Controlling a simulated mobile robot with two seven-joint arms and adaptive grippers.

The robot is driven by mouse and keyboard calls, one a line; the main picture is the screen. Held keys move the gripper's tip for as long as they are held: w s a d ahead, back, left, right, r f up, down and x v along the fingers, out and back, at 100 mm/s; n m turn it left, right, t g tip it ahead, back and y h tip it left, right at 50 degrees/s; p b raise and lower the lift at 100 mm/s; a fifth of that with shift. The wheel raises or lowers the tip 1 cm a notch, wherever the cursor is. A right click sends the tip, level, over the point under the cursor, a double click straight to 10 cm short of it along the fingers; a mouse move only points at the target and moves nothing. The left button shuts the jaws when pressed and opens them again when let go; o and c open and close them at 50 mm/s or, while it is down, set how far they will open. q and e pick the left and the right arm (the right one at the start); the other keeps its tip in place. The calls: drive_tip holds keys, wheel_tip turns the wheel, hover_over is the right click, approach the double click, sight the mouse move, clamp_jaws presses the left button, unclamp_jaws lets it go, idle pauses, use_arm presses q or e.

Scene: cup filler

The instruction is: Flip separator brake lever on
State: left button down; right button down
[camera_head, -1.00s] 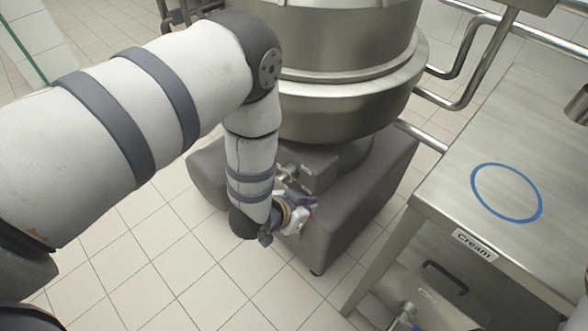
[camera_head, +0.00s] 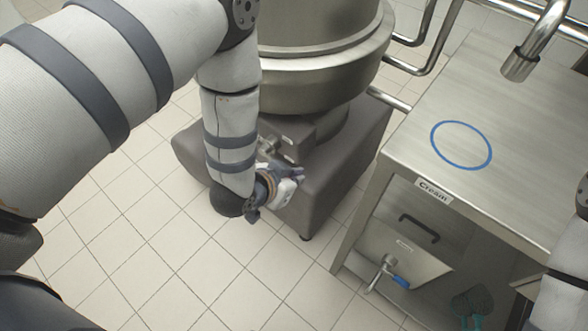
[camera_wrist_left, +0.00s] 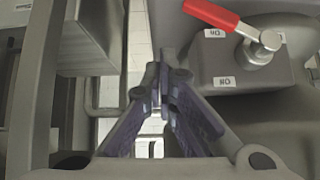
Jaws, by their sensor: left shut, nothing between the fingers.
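The brake lever shows in the left wrist view with a red handle (camera_wrist_left: 212,14) and a metal pivot (camera_wrist_left: 265,45), on a grey block (camera_wrist_left: 243,70). The handle points to the upper left of that picture. Small white labels sit around the pivot, too small to read surely. My left gripper (camera_wrist_left: 158,82) is shut and empty, to the left of the block in the picture and apart from the handle. In the head view my left gripper (camera_head: 285,183) is low beside the separator's grey base (camera_head: 345,165) and hides part of it. The handle cannot be made out there.
The steel separator bowl (camera_head: 320,60) stands above the base. A steel table (camera_head: 500,110) with a blue ring and a "Cream" label is at the right, with a spout (camera_head: 520,65) over it and a blue-handled tap (camera_head: 385,272) below. Tiled floor is open in front.

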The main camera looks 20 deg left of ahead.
use_arm(q)
drive_tip(key=shift+s+d+r+p, duration=0.15)
drive_tip(key=shift+s+r, duration=0.6)
drive_tip(key=shift+s, duration=0.2)
drive_tip(key=shift+s+d+r+p, duration=0.1)
drive_tip(key=shift+s+r+p, duration=0.05)
drive_tip(key=shift+s+r, duration=0.65)
drive_tip(key=shift+s+f, duration=0.1)
